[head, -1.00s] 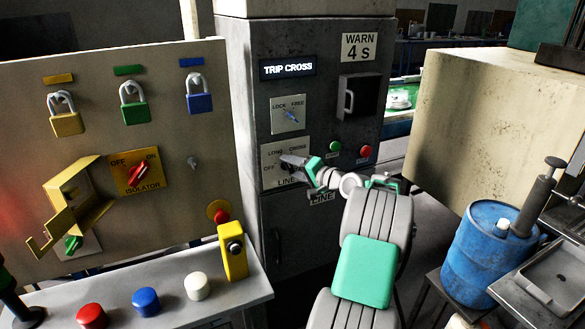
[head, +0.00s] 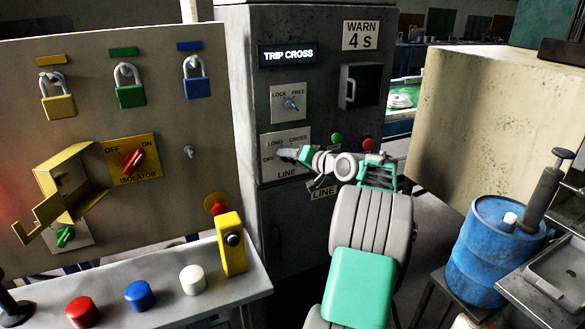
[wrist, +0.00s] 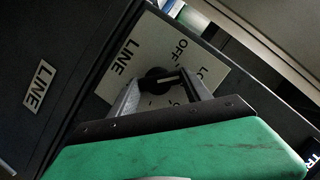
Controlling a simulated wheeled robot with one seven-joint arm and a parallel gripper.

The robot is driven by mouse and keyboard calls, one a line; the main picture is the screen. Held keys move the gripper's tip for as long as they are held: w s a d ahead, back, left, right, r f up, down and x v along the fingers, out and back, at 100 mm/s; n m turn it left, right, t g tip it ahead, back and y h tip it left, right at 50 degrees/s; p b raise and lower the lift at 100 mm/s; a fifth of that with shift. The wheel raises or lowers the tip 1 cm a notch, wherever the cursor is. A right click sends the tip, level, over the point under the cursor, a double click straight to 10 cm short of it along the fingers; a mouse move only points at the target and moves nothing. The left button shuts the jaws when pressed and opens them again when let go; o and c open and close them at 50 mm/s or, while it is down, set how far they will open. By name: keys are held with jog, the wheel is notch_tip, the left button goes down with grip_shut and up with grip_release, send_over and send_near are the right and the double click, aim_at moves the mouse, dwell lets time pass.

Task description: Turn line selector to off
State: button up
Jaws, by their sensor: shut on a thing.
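The line selector is a black knob on a pale plate (head: 268,170) marked OFF, LONG and CROSS, with LINE below, on the grey cabinet. In the head view my gripper (head: 281,153) reaches it from the right and covers most of the knob. In the wrist view the black knob (wrist: 157,84) sits between the two fingers of my gripper (wrist: 162,78), which is shut on it. The plate (wrist: 125,80) shows OFF above the knob. I cannot tell the exact mark the knob points at.
A display (head: 287,55) on the cabinet reads TRIP CROSS. A LOCK/FREE knob (head: 291,104) is above the selector. Green (head: 337,138) and red (head: 368,144) buttons are just above my wrist. The isolator board (head: 200,130) stands left; a blue drum (head: 480,250) stands right.

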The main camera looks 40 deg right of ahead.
jog(key=n+b, duration=0.1)
jog(key=b, duration=0.1)
jog(key=n+g+h+b, duration=0.1)
jog(key=b, duration=0.2)
jog(key=shift+a+f+n, duration=0.2)
jog(key=shift+f+n, duration=0.05)
jog(key=shift+n, duration=0.15)
jog(key=shift+r+n+h+b, duration=0.15)
jog(key=shift+n+h+b, duration=0.4)
jog(key=shift+b, duration=0.3)
jog(key=shift+r, duration=0.1)
jog(key=o, duration=1.4)
jog(key=shift+c, duration=0.2)
jog(key=b+v, duration=0.1)
jog(key=v, duration=0.6)
jog(key=shift+s+r, duration=0.2)
jog(key=shift+s, duration=0.05)
jog(key=shift+a, duration=0.1)
